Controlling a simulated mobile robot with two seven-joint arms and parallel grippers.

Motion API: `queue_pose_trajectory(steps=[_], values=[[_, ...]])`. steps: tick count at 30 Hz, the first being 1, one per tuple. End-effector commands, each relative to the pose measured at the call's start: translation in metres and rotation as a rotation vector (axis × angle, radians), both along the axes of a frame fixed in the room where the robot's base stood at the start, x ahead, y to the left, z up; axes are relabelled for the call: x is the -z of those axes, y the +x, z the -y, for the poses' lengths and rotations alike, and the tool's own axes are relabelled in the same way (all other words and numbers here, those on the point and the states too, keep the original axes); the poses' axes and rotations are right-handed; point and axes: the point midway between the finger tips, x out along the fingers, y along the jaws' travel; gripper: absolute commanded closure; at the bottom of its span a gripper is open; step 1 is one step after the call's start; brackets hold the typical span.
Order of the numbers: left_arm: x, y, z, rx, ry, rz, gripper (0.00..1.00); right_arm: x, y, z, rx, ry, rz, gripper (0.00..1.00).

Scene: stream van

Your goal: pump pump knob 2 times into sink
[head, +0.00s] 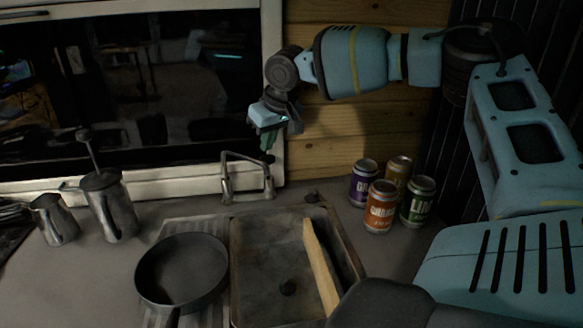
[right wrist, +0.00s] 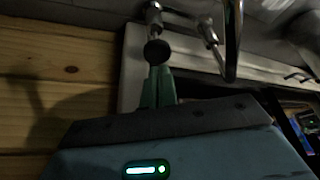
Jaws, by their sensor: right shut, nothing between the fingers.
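The pump knob (right wrist: 157,52) is a dark round ball on a short metal stem in the right wrist view. It belongs to the metal pump faucet (head: 228,185) at the back of the sink. My right gripper (head: 267,147) is shut, with nothing between its green fingers, and points down just above the knob. In the right wrist view its fingertips (right wrist: 160,72) are at the knob; I cannot tell whether they touch it. In the head view the knob is small and dark. The sink (head: 260,265) is a grimy rectangular basin with a dark drain. My left gripper is out of view.
A wooden board (head: 320,270) slants across the sink's right side. A black pan (head: 182,270) sits left of it. A metal jug (head: 58,220) and tall pot (head: 112,208) stand farther left. Several cans (head: 380,208) stand right of the faucet.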

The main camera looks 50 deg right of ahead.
Motion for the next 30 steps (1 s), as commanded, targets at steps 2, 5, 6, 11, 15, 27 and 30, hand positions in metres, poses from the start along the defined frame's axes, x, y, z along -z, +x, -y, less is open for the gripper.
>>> queue_pose_trajectory(steps=[2, 5, 6, 11, 15, 27, 30], values=[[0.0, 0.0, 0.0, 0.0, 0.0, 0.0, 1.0, 0.0, 0.0, 0.0, 0.0, 0.0, 0.0, 1.0], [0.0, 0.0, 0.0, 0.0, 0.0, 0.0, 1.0, 0.0, 0.0, 0.0, 0.0, 0.0, 0.0, 1.0], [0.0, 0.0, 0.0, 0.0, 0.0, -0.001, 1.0, 0.0, 0.0, 0.0, 0.0, 0.0, 0.0, 1.0], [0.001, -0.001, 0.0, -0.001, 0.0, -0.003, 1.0, 0.002, 0.0, 0.0, 0.0, 0.0, -0.001, 1.0], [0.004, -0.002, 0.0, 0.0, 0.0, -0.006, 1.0, 0.007, 0.0, 0.0, 0.001, 0.001, -0.001, 1.0], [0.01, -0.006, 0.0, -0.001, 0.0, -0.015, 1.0, 0.019, 0.0, 0.0, 0.0, 0.0, -0.002, 1.0], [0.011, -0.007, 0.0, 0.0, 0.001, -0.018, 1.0, 0.022, 0.0, 0.0, 0.0, 0.0, -0.002, 1.0]])
